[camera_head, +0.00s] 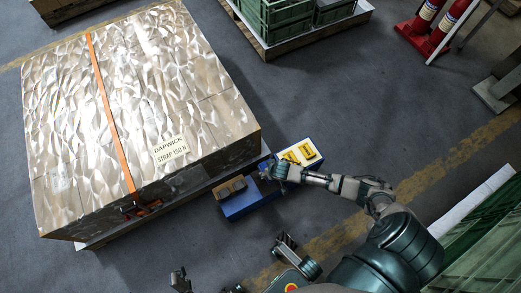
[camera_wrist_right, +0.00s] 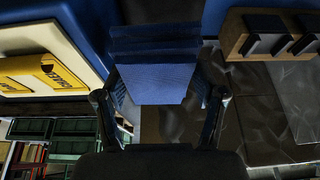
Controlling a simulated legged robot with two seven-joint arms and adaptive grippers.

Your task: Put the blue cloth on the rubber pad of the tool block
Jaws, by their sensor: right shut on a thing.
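The blue cloth (camera_wrist_right: 160,84) is between the two fingers of my right gripper (camera_wrist_right: 160,100) in the right wrist view. In the head view my right gripper (camera_head: 270,172) is over the long blue block (camera_head: 245,204), between its two ends. The cloth cannot be made out clearly there. A tan piece with dark tops (camera_head: 230,188) sits at the block's near left end and also shows in the right wrist view (camera_wrist_right: 236,35). I cannot pick out the rubber pad. What seems to be my left gripper (camera_head: 180,281) is at the bottom edge, its opening unclear.
A large wrapped load (camera_head: 70,110) with an orange strap stands left of the block. A white panel with yellow pieces (camera_head: 301,152) is at the block's right end. Green crates (camera_head: 280,12) and red cylinders (camera_head: 428,20) stand farther back. Grey floor between is clear.

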